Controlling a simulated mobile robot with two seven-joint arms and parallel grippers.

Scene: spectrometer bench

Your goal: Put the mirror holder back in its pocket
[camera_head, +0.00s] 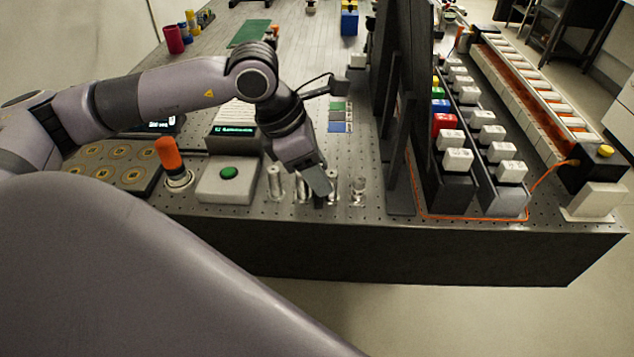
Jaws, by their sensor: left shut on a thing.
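My left gripper (318,184) points down at the front of the bench, among a row of small clear and metallic upright pieces. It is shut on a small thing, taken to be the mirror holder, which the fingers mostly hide. Upright pieces stand to its left (274,182) and to its right (358,190). I cannot tell whether the held thing touches the bench. A dark tray (150,178) with several round gold-ringed places lies at the left; I cannot make out which pocket belongs to the mirror holder. My right gripper is not in view.
A white box with a green button (229,173) and an orange-topped knob (168,153) stand left of the gripper. A tall dark panel (393,120) stands to the right, with rows of labelled blocks (457,160) beyond. The bench's front edge (400,245) is close.

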